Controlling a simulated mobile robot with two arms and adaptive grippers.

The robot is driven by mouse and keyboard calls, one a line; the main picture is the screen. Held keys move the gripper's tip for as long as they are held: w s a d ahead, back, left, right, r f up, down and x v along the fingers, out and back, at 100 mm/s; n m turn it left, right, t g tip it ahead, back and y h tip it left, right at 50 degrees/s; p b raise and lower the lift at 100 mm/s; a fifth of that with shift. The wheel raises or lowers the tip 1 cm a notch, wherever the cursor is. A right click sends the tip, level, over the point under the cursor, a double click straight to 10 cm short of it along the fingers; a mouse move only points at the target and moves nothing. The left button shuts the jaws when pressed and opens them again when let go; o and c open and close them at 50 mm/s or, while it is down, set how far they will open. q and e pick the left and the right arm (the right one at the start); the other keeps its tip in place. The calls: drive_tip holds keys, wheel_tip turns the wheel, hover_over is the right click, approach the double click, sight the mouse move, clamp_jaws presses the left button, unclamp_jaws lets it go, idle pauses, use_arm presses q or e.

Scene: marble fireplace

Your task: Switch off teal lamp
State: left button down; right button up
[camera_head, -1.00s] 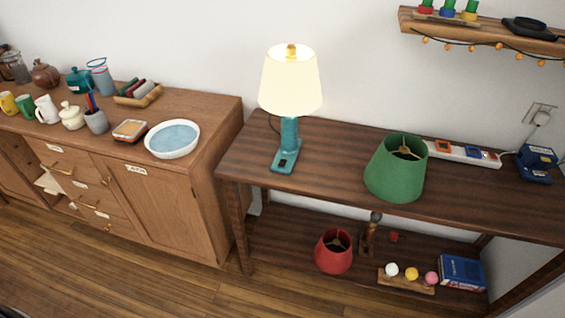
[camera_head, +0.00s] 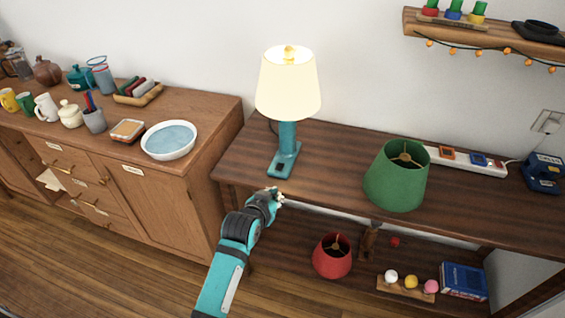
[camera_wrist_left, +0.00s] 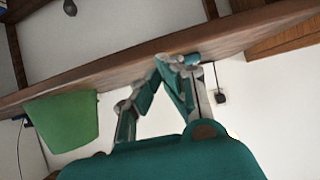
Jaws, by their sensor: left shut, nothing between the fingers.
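The teal lamp (camera_head: 287,136) stands upright on the dark wooden table (camera_head: 335,158), and its cream shade (camera_head: 288,88) glows. Its teal base (camera_head: 281,167) reaches toward the table's front edge, and a small dark switch shows on it. My left gripper (camera_head: 279,196) is shut and empty at the table's front edge, just in front of and below the lamp base, apart from it. In the left wrist view its closed fingertips (camera_wrist_left: 175,62) show against the table edge; whether they touch it I cannot tell. My right gripper is in neither view.
A green lampshade (camera_head: 396,177) stands right of the lamp, with a power strip (camera_head: 467,159) behind it. A red lampshade (camera_head: 332,257) sits on the lower shelf. The wooden cabinet (camera_head: 155,205) with a white bowl (camera_head: 168,141) stands at left. The tabletop around the lamp is clear.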

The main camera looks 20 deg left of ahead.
use_arm(q)
wheel_tip(320, 180, up, 10)
drive_tip(key=w+a+t, duration=0.1)
drive_tip(key=shift+w+a+t, duration=0.15)
drive_tip(key=shift+t, duration=0.25)
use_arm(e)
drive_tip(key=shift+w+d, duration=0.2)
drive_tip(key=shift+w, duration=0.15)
use_arm(q)
hover_over(281, 175)
drive_tip(key=f, duration=0.3)
drive_tip(key=shift+w+f, duration=0.25)
drive_tip(key=shift+f, duration=0.1)
drive_tip(key=f, duration=0.2)
drive_tip(key=shift+s+f, duration=0.25)
drive_tip(key=shift+f, duration=0.05)
drive_tip(key=shift+s+f, duration=0.15)
drive_tip(key=shift+f, duration=0.55)
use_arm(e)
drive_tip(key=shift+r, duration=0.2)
